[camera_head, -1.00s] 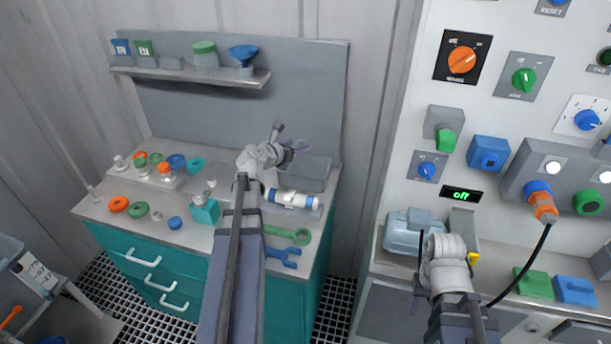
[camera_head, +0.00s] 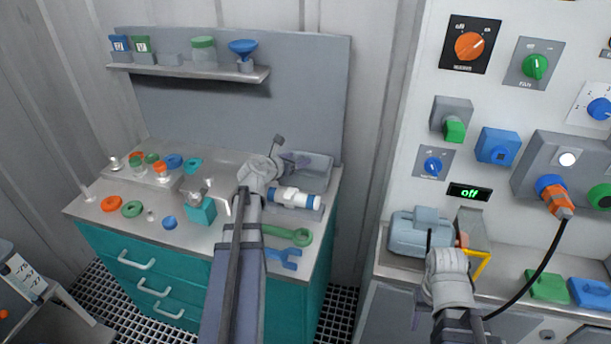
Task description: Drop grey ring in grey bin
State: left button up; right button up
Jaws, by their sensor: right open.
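The grey bin (camera_head: 322,183) is an open tray at the right rear of the teal cabinet's worktop, against the back panel. My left gripper (camera_head: 288,151) is at the bin's left rear side, and its arm crosses the worktop in front. Its fingers look spread, but they are small and partly hidden, so I cannot tell whether anything is between them. I cannot make out a grey ring; it may be hidden by the gripper or the bin wall. My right gripper (camera_head: 446,241) is open and empty in front of the right-hand panel's shelf.
A white and blue cylinder (camera_head: 294,198) lies in front of the bin. A green wrench (camera_head: 290,235) and a blue fork-shaped tool (camera_head: 284,258) lie nearer. Orange (camera_head: 111,203) and green (camera_head: 132,209) rings lie at left. A blue-grey container (camera_head: 417,234) stands behind my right gripper.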

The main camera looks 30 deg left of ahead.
pick_arm(q)
jog(key=o, duration=0.4)
jog(key=shift+o, duration=0.2)
jog(key=shift+s+r, duration=0.1)
jog(key=shift+s, duration=0.05)
jog(key=p+v, duration=0.3)
jog(key=v, duration=0.4)
jog(key=shift+s, duration=0.2)
jog(key=shift+r, duration=0.1)
